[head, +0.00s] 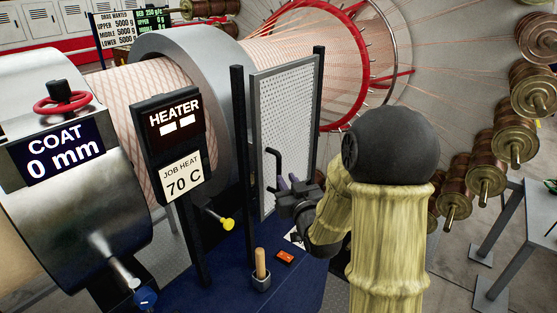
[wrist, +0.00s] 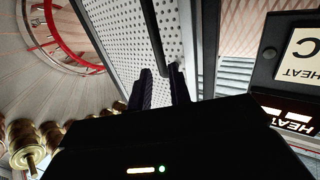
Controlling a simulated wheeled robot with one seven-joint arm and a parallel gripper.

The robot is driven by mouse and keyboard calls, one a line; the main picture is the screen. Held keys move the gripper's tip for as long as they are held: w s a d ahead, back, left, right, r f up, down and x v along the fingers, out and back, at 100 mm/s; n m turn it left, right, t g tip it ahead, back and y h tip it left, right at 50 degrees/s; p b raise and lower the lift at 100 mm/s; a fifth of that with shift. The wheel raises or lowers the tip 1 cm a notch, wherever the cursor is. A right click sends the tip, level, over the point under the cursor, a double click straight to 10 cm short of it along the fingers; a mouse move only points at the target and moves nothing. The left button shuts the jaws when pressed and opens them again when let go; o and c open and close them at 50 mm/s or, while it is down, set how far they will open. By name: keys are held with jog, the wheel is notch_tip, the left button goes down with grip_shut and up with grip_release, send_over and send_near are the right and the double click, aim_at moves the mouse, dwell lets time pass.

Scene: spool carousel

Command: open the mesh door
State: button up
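The mesh door (head: 288,115) is a pale perforated panel in a grey frame, standing upright between two black posts. It fills the upper middle of the wrist view (wrist: 122,35). Its black bar handle (head: 275,168) is on the door's left side in the head view. My gripper (head: 283,187) is at the handle's lower part. In the wrist view its two dark fingers (wrist: 163,86) are apart, and the handle (wrist: 154,38) runs down toward the gap between them. I cannot tell whether the fingers touch it. The door looks shut or nearly so.
A heater panel (head: 172,145) stands left of the door, with a yellow knob (head: 228,224) below. A wooden-handled tool (head: 260,264) in a holder and an orange item (head: 285,257) are on the blue floor. Spools (head: 487,178) and a grey table (head: 530,195) are at right.

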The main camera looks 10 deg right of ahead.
aim_at(279, 168)
jog(key=w+p, duration=0.1)
jog(key=w, duration=0.1)
jog(key=w+p, duration=0.1)
jog(key=w, duration=0.2)
jog(key=w+p, duration=0.1)
jog(key=w, duration=0.2)
jog(key=shift+a, duration=0.3)
jog(key=shift+s, duration=0.1)
grip_shut()
